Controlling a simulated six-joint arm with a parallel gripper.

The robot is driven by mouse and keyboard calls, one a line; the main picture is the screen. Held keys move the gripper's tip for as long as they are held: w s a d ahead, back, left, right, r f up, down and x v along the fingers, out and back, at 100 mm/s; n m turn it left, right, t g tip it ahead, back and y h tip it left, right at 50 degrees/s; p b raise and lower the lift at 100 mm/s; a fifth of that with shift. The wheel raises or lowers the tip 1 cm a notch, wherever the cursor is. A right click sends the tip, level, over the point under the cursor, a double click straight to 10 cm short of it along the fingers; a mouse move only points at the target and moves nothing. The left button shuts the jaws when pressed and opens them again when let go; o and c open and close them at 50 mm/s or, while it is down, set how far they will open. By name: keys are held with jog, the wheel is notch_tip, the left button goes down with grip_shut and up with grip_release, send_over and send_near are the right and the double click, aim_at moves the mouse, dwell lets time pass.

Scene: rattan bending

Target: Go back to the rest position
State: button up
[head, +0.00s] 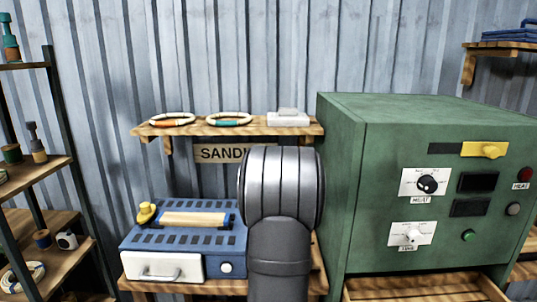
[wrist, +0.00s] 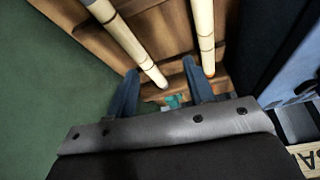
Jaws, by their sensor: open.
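My gripper (wrist: 160,68) shows in the wrist view, with its two dark blue fingers spread apart and nothing held between them. Two pale jointed rattan poles, one on the left (wrist: 128,40) and one on the right (wrist: 205,35), run beyond the fingers over brown wood (wrist: 170,25). I cannot tell whether the fingertips touch the poles. A small teal thing (wrist: 173,101) shows low between the fingers, partly hidden. In the head view my arm stands upright in the middle and the gripper is not visible.
A green machine (head: 430,150) with knobs stands at right. A blue box-shaped unit (head: 190,240) sits left of my arm. A wall shelf (head: 230,130) holds two coils and a grey block. A dark-framed rack (head: 60,110) is at far left. Open space lies above the shelf.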

jog(key=shift+m, duration=0.6)
jog(key=shift+s+a+f, duration=0.2)
jog(key=shift+s+a, duration=0.8)
jog(key=shift+s+a+f, duration=0.2)
jog(key=shift+s+a, duration=0.75)
jog(key=shift+c, duration=0.2)
